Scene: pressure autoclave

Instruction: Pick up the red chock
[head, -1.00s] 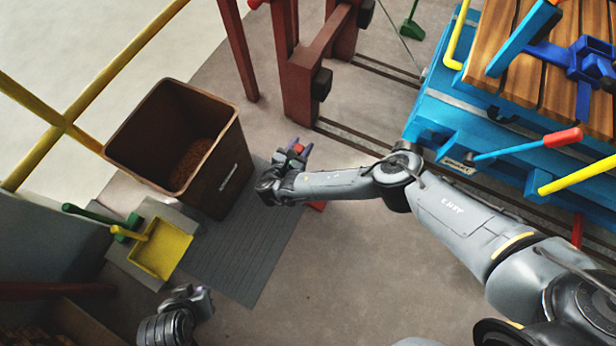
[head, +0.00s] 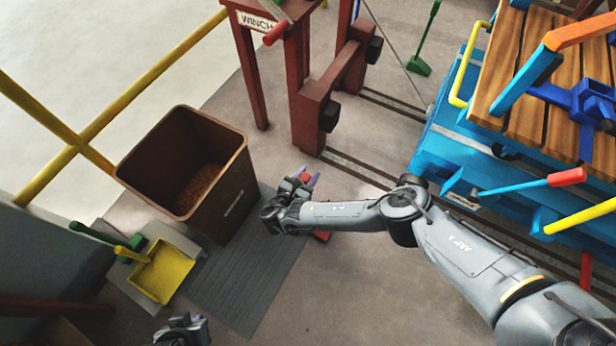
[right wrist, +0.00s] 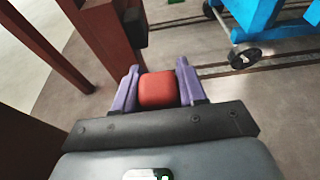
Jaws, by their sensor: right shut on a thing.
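The red chock (right wrist: 158,90) sits between the two purple fingers of my right gripper (right wrist: 157,87) in the right wrist view, touching or nearly touching both. My right gripper (head: 307,180) is shut on it. In the head view the chock (head: 304,177) shows as a small red patch between the fingertips, right of the brown bin. My left gripper (head: 183,328) shows only in part at the bottom edge of the head view; its fingers cannot be made out.
A brown bin (head: 233,192) stands left of my right gripper on a grey slatted mat (head: 238,285). A yellow dustpan (head: 163,272) lies nearby. A dark red winch frame (head: 312,118) stands behind, and a blue cart (head: 437,150) at right. Another red piece (head: 320,236) shows below my right arm.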

